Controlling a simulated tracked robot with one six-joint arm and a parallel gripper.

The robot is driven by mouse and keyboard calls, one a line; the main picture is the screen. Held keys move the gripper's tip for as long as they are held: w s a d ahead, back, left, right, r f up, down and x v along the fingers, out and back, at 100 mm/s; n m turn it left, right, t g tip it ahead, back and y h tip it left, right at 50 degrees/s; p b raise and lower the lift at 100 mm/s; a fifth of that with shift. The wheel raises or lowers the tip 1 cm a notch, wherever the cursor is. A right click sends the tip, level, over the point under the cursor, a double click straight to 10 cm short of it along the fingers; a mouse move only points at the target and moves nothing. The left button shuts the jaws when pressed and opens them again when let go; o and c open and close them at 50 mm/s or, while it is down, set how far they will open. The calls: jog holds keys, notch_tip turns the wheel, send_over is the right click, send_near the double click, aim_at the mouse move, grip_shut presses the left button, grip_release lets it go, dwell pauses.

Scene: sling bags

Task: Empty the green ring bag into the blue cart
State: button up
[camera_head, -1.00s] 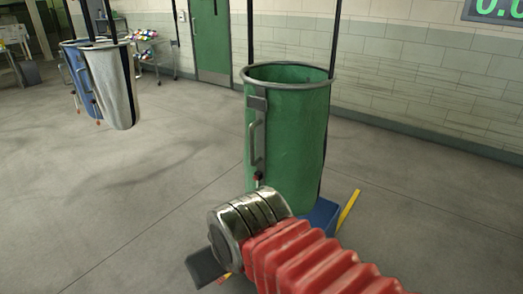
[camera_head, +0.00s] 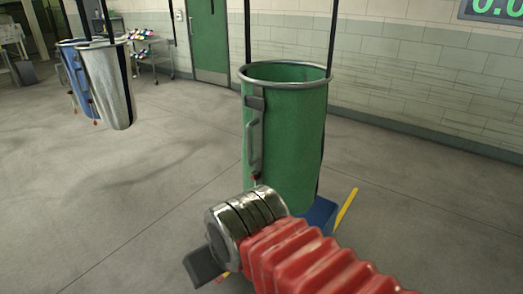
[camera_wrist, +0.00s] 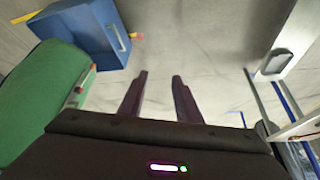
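The green ring bag (camera_head: 290,140) hangs upright from dark straps, open at its grey rim, with a grey handle (camera_head: 255,145) on its left side. It also fills the left of the wrist view (camera_wrist: 40,100). The blue cart (camera_head: 321,215) shows partly behind and below the bag; the rest is hidden. In the wrist view the blue cart (camera_wrist: 80,35) is at upper left, beyond the bag. My gripper (camera_wrist: 162,75) has its two dark fingers apart with nothing between them, to the right of the bag. In the head view it is low, in front of the bag.
A white bag (camera_head: 108,85) and a blue bag (camera_head: 75,80) hang at the far left. A shelf trolley (camera_head: 150,55) stands by the green door (camera_head: 210,40). A yellow bar (camera_head: 347,208) lies beside the cart. The floor at left is clear.

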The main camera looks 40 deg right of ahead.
grip_shut()
dwell(1.4)
